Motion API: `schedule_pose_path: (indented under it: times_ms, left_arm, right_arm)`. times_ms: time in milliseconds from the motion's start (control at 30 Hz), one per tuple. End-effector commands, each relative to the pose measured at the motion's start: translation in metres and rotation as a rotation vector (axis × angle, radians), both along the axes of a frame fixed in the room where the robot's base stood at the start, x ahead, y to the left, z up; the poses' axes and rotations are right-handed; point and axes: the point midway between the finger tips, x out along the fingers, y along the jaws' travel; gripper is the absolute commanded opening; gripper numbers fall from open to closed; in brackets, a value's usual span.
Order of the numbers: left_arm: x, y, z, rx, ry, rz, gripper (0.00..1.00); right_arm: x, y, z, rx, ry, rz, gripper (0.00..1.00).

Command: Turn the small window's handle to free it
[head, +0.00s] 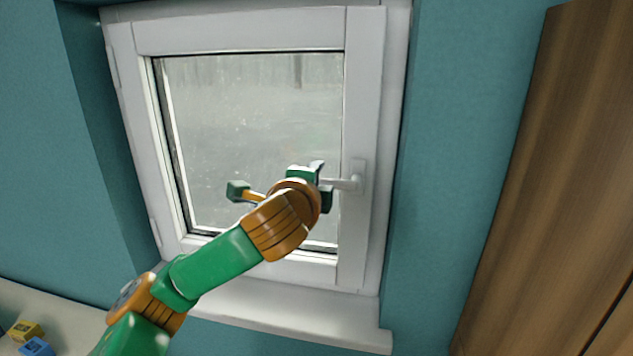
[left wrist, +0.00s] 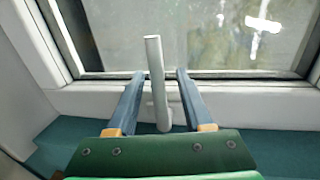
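The small window (head: 364,85) has a white frame and appears shut in its recess. Its white handle (head: 357,176) sits on the right side of the frame, with the lever lying roughly level and pointing left. My left gripper (head: 324,184) is at the lever, and my own wrist hides part of it in the head view. In the left wrist view the handle (left wrist: 157,85) stands between the two fingers of my left gripper (left wrist: 160,75). The fingers are apart, with a visible gap on each side of the lever. My right gripper is not in view.
A white sill (head: 290,318) juts out below the window. A brown wooden panel (head: 548,180) stands at the right. A yellow block (head: 25,331) and a blue block (head: 37,347) lie on a pale surface at the lower left. Teal wall surrounds the window.

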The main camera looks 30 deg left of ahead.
Motion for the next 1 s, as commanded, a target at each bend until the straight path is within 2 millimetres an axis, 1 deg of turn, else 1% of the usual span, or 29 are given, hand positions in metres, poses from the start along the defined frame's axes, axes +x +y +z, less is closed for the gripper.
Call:
schedule_pose_path:
  times_ms: [167, 233, 267, 400, 500, 600, 1000]
  left_arm:
    - [0.000, 0.000, -0.001, 0.000, 0.001, -0.001, 0.51]
    - [-0.005, -0.002, -0.001, -0.001, -0.001, -0.002, 0.51]
    - [-0.009, -0.004, -0.001, -0.002, -0.003, -0.003, 0.51]
    - [-0.039, -0.013, 0.004, 0.000, -0.006, -0.005, 0.51]
    - [-0.056, -0.017, 0.008, 0.000, -0.004, -0.003, 0.51]
    - [-0.065, -0.020, 0.011, 0.000, -0.001, -0.002, 0.51]
    - [-0.066, -0.020, 0.013, -0.001, 0.002, 0.000, 0.51]
  right_arm:
    - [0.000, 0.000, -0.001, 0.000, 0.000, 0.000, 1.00]
    - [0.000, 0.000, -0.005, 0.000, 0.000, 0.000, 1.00]
    - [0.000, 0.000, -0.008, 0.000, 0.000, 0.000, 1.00]
    - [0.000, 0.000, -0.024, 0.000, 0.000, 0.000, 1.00]
    - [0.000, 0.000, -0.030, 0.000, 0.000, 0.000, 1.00]
    - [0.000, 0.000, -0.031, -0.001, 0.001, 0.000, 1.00]
    - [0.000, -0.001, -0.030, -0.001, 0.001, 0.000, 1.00]
